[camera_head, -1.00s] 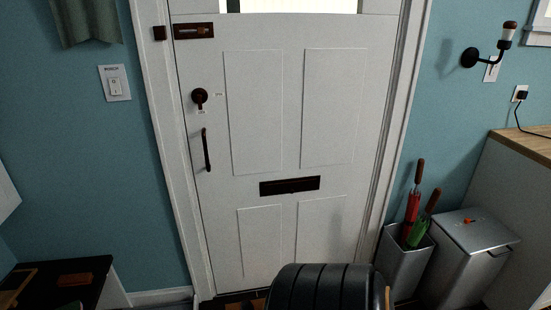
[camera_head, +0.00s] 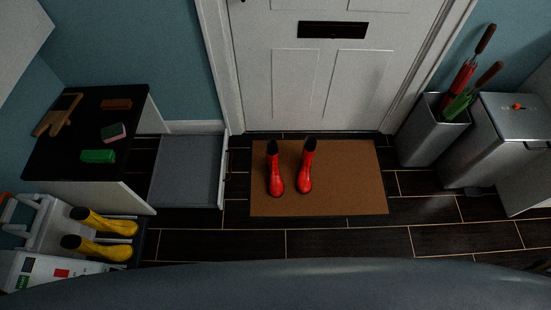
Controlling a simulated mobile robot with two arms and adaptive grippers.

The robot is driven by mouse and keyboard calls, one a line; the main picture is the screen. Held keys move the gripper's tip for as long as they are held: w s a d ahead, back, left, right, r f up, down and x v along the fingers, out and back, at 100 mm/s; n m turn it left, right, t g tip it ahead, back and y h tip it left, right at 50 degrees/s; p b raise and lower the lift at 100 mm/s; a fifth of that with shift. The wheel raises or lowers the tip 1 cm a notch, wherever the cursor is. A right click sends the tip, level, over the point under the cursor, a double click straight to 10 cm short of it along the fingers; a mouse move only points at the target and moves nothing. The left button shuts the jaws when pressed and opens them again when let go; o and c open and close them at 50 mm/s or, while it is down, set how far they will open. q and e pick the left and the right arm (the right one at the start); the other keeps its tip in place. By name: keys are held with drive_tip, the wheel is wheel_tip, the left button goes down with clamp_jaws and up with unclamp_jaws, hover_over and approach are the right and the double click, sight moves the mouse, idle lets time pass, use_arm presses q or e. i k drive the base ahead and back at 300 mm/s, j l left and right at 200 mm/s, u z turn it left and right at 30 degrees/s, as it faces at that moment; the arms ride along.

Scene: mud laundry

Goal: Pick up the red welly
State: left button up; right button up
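Two red wellies stand upright side by side on a brown doormat (camera_head: 350,190) in front of the white door. The left red welly (camera_head: 274,170) and the right red welly (camera_head: 307,168) are a small gap apart. Both have dark openings at the top. Neither gripper shows in the head view. A large grey rounded surface, which may be part of my own body, fills the bottom edge and hides the floor there.
A black-topped cabinet (camera_head: 65,135) stands at left, with brushes on top. An umbrella stand (camera_head: 428,135) and metal bin (camera_head: 495,145) stand at right.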

sight(276, 184)
drive_tip(key=i+l+u, duration=0.1)
drive_tip(key=l, duration=0.3)
drive_tip(key=i+l, duration=0.15)
drive_tip(key=l, duration=0.25)
drive_tip(key=i+l+u, duration=0.15)
drive_tip(key=l, duration=0.25)
